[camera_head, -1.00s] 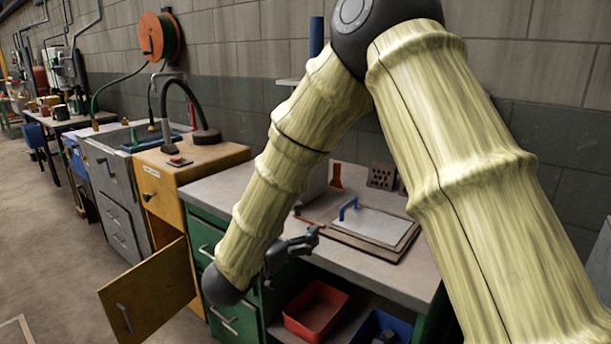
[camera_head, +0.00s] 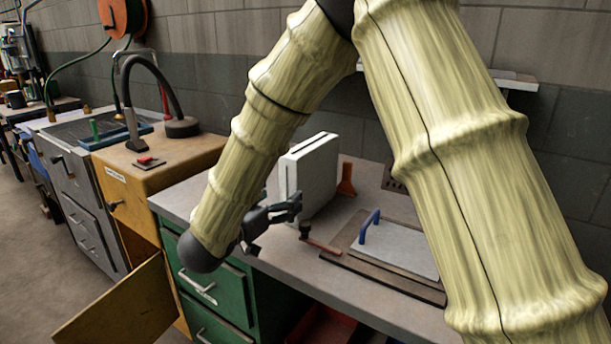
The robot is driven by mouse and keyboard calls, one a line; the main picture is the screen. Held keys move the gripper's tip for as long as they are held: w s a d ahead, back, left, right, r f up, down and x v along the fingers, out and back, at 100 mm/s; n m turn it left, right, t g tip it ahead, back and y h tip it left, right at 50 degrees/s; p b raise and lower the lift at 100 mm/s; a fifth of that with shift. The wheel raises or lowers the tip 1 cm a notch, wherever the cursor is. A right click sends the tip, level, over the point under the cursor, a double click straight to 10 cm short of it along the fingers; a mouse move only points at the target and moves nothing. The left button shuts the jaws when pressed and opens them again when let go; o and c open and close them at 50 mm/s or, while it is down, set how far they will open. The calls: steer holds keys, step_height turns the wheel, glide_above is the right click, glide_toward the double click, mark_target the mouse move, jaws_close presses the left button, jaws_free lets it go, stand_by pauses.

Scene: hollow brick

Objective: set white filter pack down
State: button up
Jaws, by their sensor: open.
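The white filter pack (camera_head: 316,172) stands upright on the grey workbench (camera_head: 375,295), towards its left part. It is a pale box with a slotted narrow face. My gripper (camera_head: 296,207) is open and lies just in front and to the left of the pack's lower part. Its dark fingers point right and hold nothing. I cannot tell whether a fingertip touches the pack. My pale ribbed arm covers part of the bench and the back wall.
A flat plate with a blue handle (camera_head: 371,224) lies on a brown board right of the pack. A red-handled tool (camera_head: 321,246) and an orange scraper (camera_head: 346,181) are close by. A yellow cabinet (camera_head: 122,182) with its door open stands left.

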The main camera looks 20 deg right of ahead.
mark_target(287, 192)
steer(key=shift+d+r, duration=0.3)
steer(key=shift+d, duration=0.45)
steer(key=shift+w+d+f, duration=0.25)
steer(key=shift+w+d, duration=0.2)
steer(key=shift+w, duration=0.15)
steer(key=shift+w+d+f, duration=0.2)
steer(key=shift+w+d, duration=0.25)
steer(key=shift+w, duration=0.15)
steer(key=shift+w+d+f, duration=0.15)
steer(key=shift+w+d, duration=0.05)
steer(key=shift+w, duration=0.1)
steer(key=shift+d+r, duration=0.25)
steer(key=shift+d, duration=0.05)
steer(key=shift+x, duration=2.15)
steer(key=shift+w+a+f, duration=0.15)
steer(key=shift+w+f, duration=0.05)
steer(key=c, duration=0.9)
steer(key=shift+r, duration=0.1)
steer(key=shift+c, duration=0.2)
